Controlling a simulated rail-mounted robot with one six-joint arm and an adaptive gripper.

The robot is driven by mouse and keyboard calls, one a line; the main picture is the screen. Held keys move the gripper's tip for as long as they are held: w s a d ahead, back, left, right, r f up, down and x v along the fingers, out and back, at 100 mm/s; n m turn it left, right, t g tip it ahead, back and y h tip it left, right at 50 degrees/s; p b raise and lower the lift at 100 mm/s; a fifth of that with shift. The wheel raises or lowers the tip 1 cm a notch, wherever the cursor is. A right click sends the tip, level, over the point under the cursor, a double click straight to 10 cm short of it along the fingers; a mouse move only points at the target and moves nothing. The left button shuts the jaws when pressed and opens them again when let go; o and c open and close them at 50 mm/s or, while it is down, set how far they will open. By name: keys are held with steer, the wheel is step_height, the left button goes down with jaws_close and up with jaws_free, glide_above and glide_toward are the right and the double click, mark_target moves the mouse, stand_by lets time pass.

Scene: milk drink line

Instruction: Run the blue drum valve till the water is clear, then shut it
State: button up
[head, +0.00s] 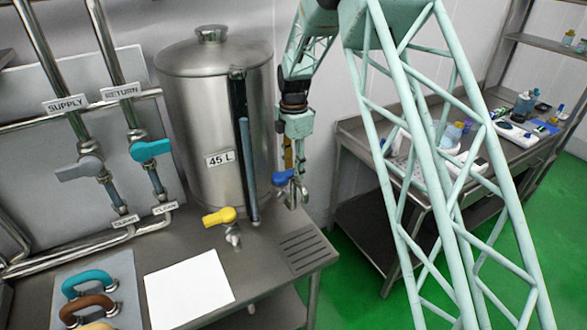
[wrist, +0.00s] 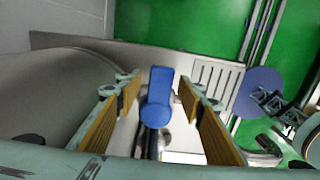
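The blue drum valve (head: 284,177) sits low on the right side of the steel drum (head: 205,130) marked 45 L, above a small tap outlet (head: 293,198). My gripper (head: 290,155) comes down from above at this valve. In the wrist view my gripper (wrist: 158,90) is open, with one tan-padded finger on each side of the blue handle (wrist: 157,105). Gaps show between the handle and both pads. I see no clear stream of water under the outlet. Part of the valve body is hidden below the handle.
A slotted drain grate (head: 302,248) lies in the bench at the right. A yellow-handled valve (head: 220,216) stands left of the blue one. Grey supply (head: 80,168) and teal return (head: 150,150) valves are on pipes at left. A white sheet (head: 188,290) lies in front.

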mark_target(293, 171)
step_height(293, 171, up, 12)
stand_by(0.8)
stand_by(0.3)
steer(key=s+d+r+m+t+b, duration=0.1)
steer(key=s+d+r+m+b, duration=0.2)
steer(key=s+d+r+m, duration=0.8)
steer(key=s+d+r+m+t+b, duration=0.1)
steer(key=s+d+r+m+b, duration=0.15)
steer(key=s+d+r, duration=0.9)
steer(key=s+d+f+m+b, duration=0.2)
steer(key=s+f+m, duration=0.1)
steer(key=s, duration=0.9)
steer(key=s+d+f+m+t+b, duration=0.1)
steer(key=s+f+m, duration=0.3)
steer(key=s, duration=0.7)
steer(key=s+d+f+m+t+b, duration=0.1)
steer(key=s+d+f+m+b, duration=0.2)
steer(key=s, duration=0.9)
steer(key=shift+s+d+f+m+b, duration=0.15)
steer(key=shift+s+f+m+b, duration=0.15)
steer(key=shift+f+m, duration=0.5)
